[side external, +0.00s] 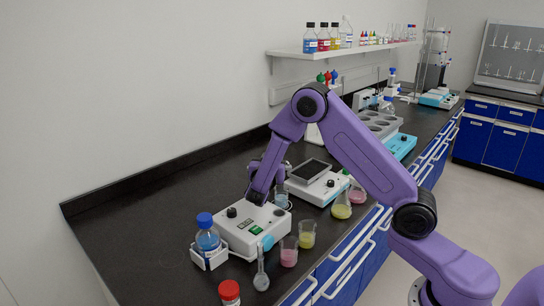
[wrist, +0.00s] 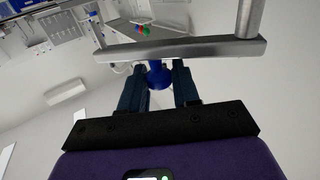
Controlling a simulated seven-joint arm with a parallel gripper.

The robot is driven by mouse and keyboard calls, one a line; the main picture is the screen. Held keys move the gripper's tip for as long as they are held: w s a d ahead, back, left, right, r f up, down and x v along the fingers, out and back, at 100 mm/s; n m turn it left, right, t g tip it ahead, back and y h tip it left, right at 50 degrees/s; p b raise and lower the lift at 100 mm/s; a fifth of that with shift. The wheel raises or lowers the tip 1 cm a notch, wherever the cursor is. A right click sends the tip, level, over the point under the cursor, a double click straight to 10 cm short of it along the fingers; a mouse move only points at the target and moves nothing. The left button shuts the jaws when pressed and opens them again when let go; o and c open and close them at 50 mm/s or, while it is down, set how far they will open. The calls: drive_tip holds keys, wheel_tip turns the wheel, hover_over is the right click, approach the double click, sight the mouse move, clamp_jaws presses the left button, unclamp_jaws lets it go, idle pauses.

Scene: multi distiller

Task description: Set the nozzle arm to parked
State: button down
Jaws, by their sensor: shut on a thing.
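In the wrist view my gripper (wrist: 158,74) has its two dark fingers closed on a blue knob (wrist: 157,78). A grey metal bar (wrist: 190,49), seemingly the nozzle arm, runs across the picture just beyond the fingertips. The knob appears to belong to it, though the join is hidden. In the side view my arm bends down over a white bench unit (side external: 236,236) with a black knob and a green switch. My fingertips and the nozzle arm cannot be made out there.
A blue-capped bottle (side external: 207,238) sits in a white holder left of the unit. A second white device (side external: 316,186) is close on the right. The bench is clear at the far left.

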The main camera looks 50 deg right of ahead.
drive_tip(key=shift+s+a+m+g+h, duration=0.3)
drive_tip(key=shift+a+m+g, duration=0.5)
drive_tip(key=shift+m+g, duration=1.1)
drive_tip(key=shift+s+a+m+g+h, duration=0.35)
drive_tip(key=shift+a+m+g, duration=0.6)
drive_tip(key=shift+g, duration=1.7)
drive_tip(key=shift+s+a+m+g+h, duration=0.3)
drive_tip(key=shift+a+m+g, duration=0.35)
drive_tip(key=shift+m+g, duration=1.3)
drive_tip(key=shift+g, duration=0.5)
drive_tip(key=c, duration=1)
unclamp_jaws()
drive_tip(key=shift+o, duration=0.2)
drive_tip(key=shift+a, duration=0.1)
drive_tip(key=v, duration=0.7)
drive_tip(key=shift+a, duration=0.2)
drive_tip(key=shift+r, duration=0.1)
drive_tip(key=shift+w, duration=0.15)
